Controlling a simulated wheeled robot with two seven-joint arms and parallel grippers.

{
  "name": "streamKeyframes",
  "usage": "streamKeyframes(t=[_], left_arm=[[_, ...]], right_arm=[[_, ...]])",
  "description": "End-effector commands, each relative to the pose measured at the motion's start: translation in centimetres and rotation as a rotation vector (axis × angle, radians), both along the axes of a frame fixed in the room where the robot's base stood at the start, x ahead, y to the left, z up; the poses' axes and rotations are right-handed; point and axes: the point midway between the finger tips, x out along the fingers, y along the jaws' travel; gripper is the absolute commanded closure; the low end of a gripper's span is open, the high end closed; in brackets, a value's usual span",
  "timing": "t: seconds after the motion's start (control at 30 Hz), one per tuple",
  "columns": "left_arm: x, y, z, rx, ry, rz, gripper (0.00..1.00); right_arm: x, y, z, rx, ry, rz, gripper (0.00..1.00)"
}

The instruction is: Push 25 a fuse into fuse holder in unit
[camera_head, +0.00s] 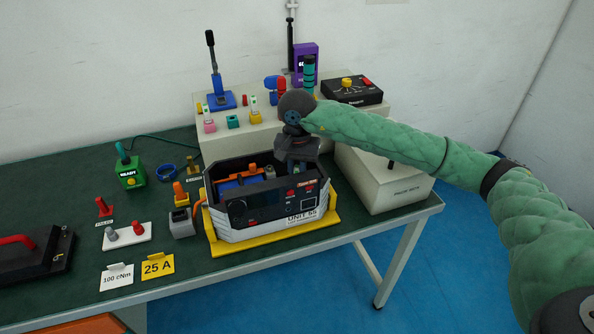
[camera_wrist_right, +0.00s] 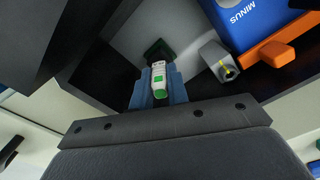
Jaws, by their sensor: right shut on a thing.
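The unit (camera_head: 242,229), an open dark and white box marked UNIT, stands in a yellow tray (camera_head: 285,233). My right gripper (camera_head: 297,165) points down into its right part. In the wrist view, the blue-padded jaws of my right gripper (camera_wrist_right: 158,92) are shut on a small white fuse (camera_wrist_right: 158,72) with a green end. A dark green piece (camera_wrist_right: 158,48), perhaps the fuse holder, is just beyond the fuse. I cannot tell whether the fuse touches it or sits in it. The fuse is hidden in the head view. My left gripper is not in view.
Inside the unit are a blue block marked MINUS (camera_wrist_right: 245,18), an orange piece (camera_wrist_right: 272,52) and a grey fitting (camera_wrist_right: 218,60). A yellow 25 A card (camera_head: 157,267) stands at the front left. A beige box (camera_head: 380,180) stands close on the right.

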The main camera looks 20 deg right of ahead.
Motion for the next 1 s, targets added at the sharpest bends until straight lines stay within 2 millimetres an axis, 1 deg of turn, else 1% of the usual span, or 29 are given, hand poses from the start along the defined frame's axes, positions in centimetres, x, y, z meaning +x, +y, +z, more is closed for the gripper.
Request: streamKeyframes(t=[0.2, 0.23, 0.33, 0.6, 0.73, 0.87, 1.0], left_arm=[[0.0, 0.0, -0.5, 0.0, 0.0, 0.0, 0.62], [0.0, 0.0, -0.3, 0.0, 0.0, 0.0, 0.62], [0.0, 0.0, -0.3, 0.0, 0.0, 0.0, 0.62], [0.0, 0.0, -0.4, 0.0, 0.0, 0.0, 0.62], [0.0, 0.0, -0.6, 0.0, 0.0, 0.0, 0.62], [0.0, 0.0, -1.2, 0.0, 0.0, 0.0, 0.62], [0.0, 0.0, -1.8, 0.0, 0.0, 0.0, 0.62]], right_arm=[[0.0, 0.0, -0.5, 0.0, 0.001, 0.0, 1.0], [0.0, 0.0, -0.4, 0.0, 0.001, 0.0, 0.78], [0.0, 0.0, -0.4, 0.0, 0.001, 0.0, 0.58], [0.0, 0.0, -0.3, 0.0, 0.001, 0.0, 0.58], [0.0, 0.0, 0.3, 0.001, 0.0, 0.0, 0.58], [0.1, 0.0, 1.9, 0.001, -0.003, 0.0, 0.58], [0.1, 0.0, 4.2, 0.001, -0.003, 0.0, 0.58]])
